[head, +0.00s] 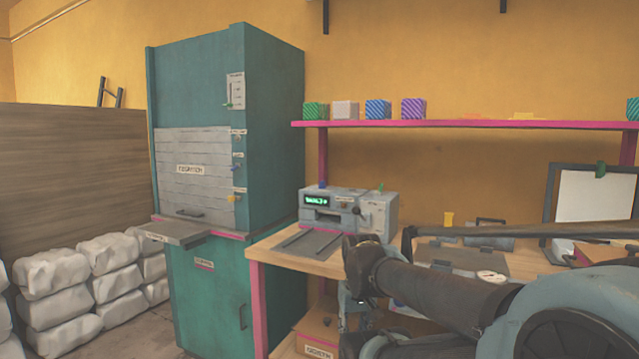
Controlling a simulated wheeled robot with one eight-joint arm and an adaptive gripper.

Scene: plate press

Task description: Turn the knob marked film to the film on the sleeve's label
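A tall teal cabinet (195,80) stands left of centre, with small labelled controls on its front right strip. They include a blue one (236,169) and a yellow one (233,197); their labels are too small to read. A grey device (333,213) with a green display stands on the bench and carries small controls. I cannot tell which control is the knob marked film. I cannot make out the sleeve or its label. My arm reaches in from the lower right; what seems to be my gripper (354,303) hangs low before the bench, its fingers unclear.
The wooden bench (277,257) has pink edging and a grey tray in front of the device. A pink shelf (460,124) above holds several coloured boxes. A grey ledge (175,232) juts from the cabinet. White sacks (60,270) are stacked at left. A framed white panel (594,195) stands at right.

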